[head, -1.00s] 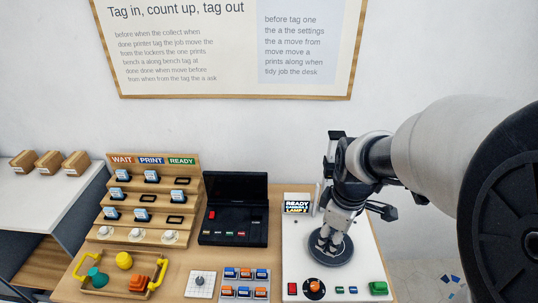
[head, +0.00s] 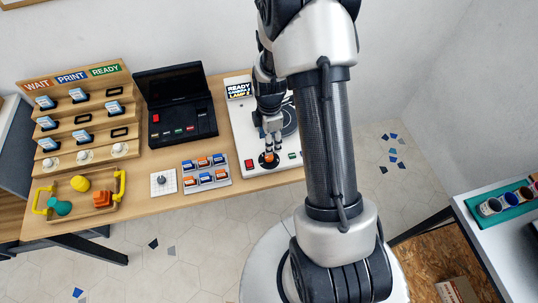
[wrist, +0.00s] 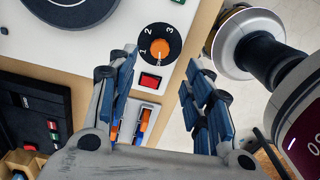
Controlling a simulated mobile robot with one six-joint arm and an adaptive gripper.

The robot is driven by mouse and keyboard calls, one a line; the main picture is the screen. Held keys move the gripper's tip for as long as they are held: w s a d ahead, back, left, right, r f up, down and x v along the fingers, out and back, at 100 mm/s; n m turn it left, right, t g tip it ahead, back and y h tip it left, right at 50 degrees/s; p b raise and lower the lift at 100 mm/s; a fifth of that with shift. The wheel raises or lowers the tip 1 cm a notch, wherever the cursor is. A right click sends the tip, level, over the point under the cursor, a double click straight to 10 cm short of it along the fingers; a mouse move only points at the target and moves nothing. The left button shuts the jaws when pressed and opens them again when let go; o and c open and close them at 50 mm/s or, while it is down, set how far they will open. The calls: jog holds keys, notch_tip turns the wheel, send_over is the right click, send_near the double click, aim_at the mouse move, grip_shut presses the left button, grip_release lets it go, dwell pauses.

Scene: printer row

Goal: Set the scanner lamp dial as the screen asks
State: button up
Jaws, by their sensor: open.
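The scanner lamp dial (head: 268,160) is an orange knob on a black disc at the front of the white scanner panel (head: 240,130). In the wrist view the dial (wrist: 160,48) shows the numbers 1, 2 and 3; I cannot tell surely which one the knob points to. The small screen (head: 239,90) at the panel's back left reads READY on top, with a LAMP line below that looks like LAMP 2. My gripper (head: 270,138) hangs just above the dial. In the wrist view my gripper (wrist: 161,70) is open and empty, with the dial beyond the gap between its fingers.
A red button (wrist: 150,81) sits beside the dial. A dark round plate (head: 290,122) lies behind it, partly hidden by my arm. To the left are a card tray (head: 206,172), a small white dial plate (head: 164,183), a black case (head: 178,115) and a stepped wooden rack (head: 70,95).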

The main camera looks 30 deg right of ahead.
aim_at(269, 156)
notch_tip(269, 156, down, 9)
jog(key=shift+b, duration=1.15)
jog(key=shift+c, duration=0.3)
jog(key=c, duration=1)
